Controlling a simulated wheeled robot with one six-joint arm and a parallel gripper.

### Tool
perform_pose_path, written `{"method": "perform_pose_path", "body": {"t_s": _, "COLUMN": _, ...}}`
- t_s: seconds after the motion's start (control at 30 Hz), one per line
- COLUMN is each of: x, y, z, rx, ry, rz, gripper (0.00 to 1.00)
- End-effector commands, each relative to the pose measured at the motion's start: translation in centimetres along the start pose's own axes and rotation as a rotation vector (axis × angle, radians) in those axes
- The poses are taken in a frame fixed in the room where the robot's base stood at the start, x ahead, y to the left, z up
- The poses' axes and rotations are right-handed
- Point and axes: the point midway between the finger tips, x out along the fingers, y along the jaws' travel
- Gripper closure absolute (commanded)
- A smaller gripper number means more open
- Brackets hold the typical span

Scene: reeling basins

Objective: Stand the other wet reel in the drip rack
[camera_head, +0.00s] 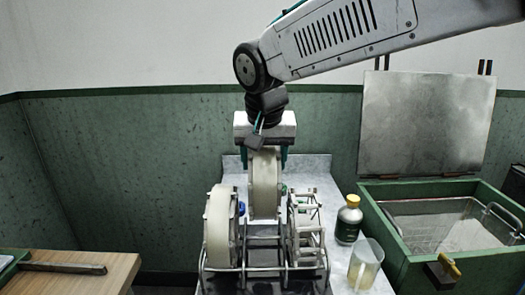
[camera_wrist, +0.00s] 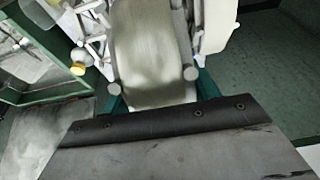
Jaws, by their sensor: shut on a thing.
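My gripper (camera_head: 264,157) points down and is shut on a pale, wide-banded reel (camera_head: 264,188); its green fingers are on either side of it. In the wrist view the held reel (camera_wrist: 150,50) fills the space beyond the jaws. The wire drip rack (camera_head: 265,268) stands on the grey bench below and in front. A second pale reel (camera_head: 219,230) stands upright in the rack's left side. An open, spoked reel (camera_head: 305,232) stands at the right side. The held reel is upright, in line with the gap between them; I cannot tell whether its bottom touches the rack.
A dark bottle with a yellow cap (camera_head: 348,218) and a jug of yellowish liquid (camera_head: 366,264) stand right of the rack. Further right is a green basin (camera_head: 400,252) with its metal lid (camera_head: 425,122) raised. A wooden table (camera_head: 95,268) is at left.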

Motion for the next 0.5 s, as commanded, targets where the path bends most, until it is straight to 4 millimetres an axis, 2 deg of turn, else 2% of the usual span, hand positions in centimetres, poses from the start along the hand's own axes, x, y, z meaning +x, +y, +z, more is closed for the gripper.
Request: {"method": "perform_pose_path", "body": {"t_s": 0.5, "x": 6.0, "y": -0.1, "z": 2.0, "rx": -0.004, "ry": -0.002, "rz": 0.001, "gripper": 0.67}}
